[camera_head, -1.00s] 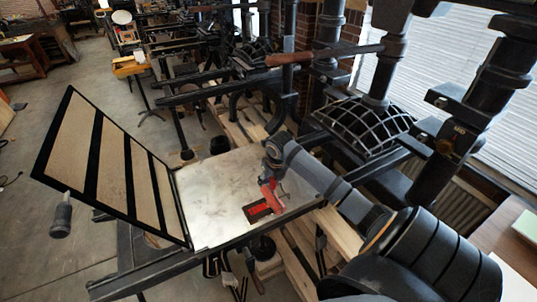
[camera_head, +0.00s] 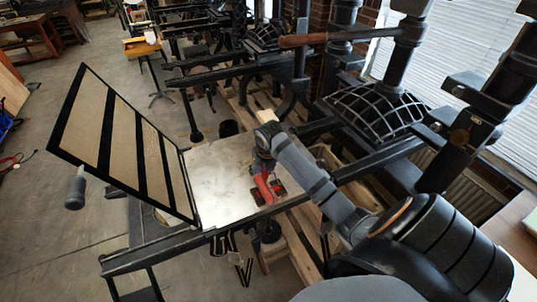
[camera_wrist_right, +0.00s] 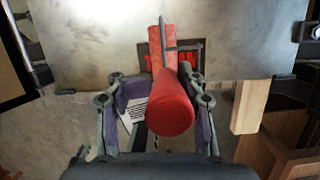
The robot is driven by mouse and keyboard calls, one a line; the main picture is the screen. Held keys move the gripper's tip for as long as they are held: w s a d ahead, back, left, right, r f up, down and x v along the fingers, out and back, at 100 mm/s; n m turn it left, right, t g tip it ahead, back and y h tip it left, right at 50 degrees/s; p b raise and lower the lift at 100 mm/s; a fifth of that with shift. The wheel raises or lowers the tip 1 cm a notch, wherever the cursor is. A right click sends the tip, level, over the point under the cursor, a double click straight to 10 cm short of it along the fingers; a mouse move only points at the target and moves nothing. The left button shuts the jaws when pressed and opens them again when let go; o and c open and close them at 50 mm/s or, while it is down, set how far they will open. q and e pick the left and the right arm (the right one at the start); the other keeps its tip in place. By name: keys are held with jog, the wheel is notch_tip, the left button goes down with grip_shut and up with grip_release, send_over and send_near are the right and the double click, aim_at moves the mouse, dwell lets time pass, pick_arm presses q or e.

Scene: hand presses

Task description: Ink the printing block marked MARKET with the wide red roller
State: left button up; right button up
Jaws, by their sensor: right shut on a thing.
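The red roller (camera_wrist_right: 170,100) is in my right gripper (camera_wrist_right: 160,112), its thick red handle pointing toward the wrist camera. My right gripper (camera_head: 262,170) is shut on it above the press bed (camera_head: 215,185). The roller's head (camera_wrist_right: 167,45) is over the left part of a dark-framed printing block with red on its face (camera_wrist_right: 202,55). The block also shows in the head view (camera_head: 279,188), partly hidden by the roller. I cannot read its lettering, nor tell whether the roller touches it. My left gripper is not in view.
A hinged frame with tan panels (camera_head: 130,140) stands tilted open left of the bed. The press's gridded platen (camera_head: 375,112) and dark columns stand to the right. Wooden beams (camera_head: 300,235) run beneath the bed. The bed's left part is clear.

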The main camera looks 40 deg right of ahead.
jog(key=shift+a, duration=0.25)
jog(key=a, duration=0.1)
jog(key=w+a, duration=0.1)
jog(key=a, duration=0.1)
jog(key=shift+r, duration=0.1)
dwell(0.4)
jog(key=shift+r, duration=2.45)
